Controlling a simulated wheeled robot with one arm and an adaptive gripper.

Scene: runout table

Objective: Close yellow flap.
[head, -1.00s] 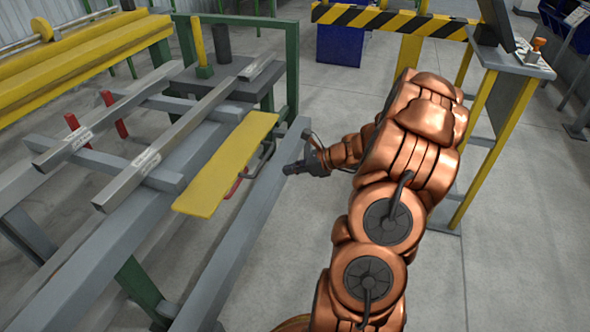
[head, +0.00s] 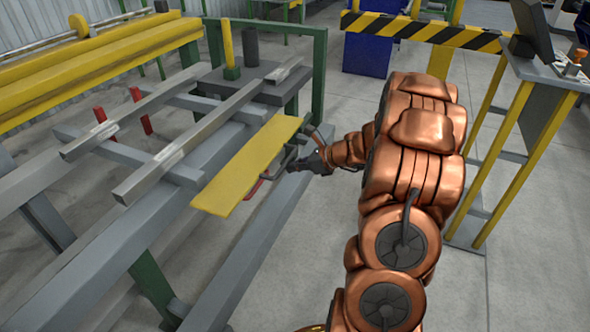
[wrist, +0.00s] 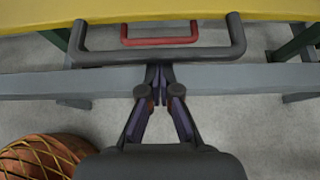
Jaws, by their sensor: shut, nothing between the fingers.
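The yellow flap (head: 248,167) is a long flat plate along the near side of the runout table, lying roughly level. It also shows along the top of the wrist view (wrist: 190,9). A grey bar handle (wrist: 160,56) is fixed at its outer edge, with a red handle-like part (wrist: 160,41) behind it. My gripper (head: 293,166) is beside the flap's outer edge. In the wrist view my gripper (wrist: 158,70) is shut and empty, its fingertips at the middle of the grey handle. I cannot tell whether they touch it.
The grey table beam (head: 255,255) runs below the flap. Steel bars (head: 190,145) lie across the table's supports. A striped yellow-black barrier (head: 425,30) and a control stand (head: 545,70) are at the right. Open concrete floor lies around my arm.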

